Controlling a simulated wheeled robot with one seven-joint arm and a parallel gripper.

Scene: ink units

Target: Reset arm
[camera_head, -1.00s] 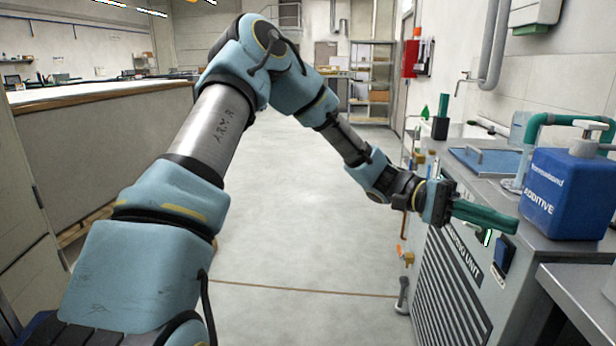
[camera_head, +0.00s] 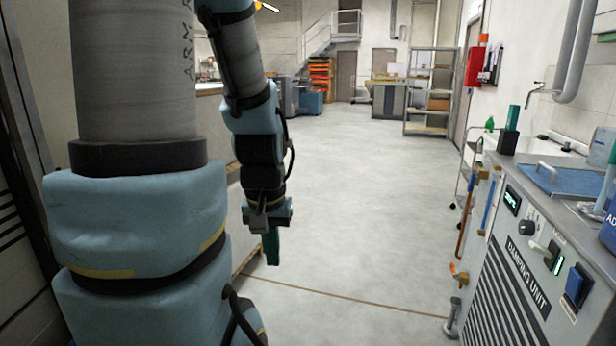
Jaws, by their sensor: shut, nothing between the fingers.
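My gripper (camera_head: 271,250) has green fingers and points straight down at the end of my blue and grey arm. It hangs over open floor, left of the picture's middle. The fingers are together with nothing held. It is well apart from the damping unit (camera_head: 505,285) on the right, and touches nothing that I can see. My upper arm fills the left side and hides part of what lies behind it.
The damping unit's front has a black knob (camera_head: 526,228) and a blue switch (camera_head: 577,286). A blue lid (camera_head: 560,178) lies on top. A cut-off blue container (camera_head: 608,228) stands at the right edge. The floor (camera_head: 370,210) between is clear. A shelf rack (camera_head: 430,95) stands far back.

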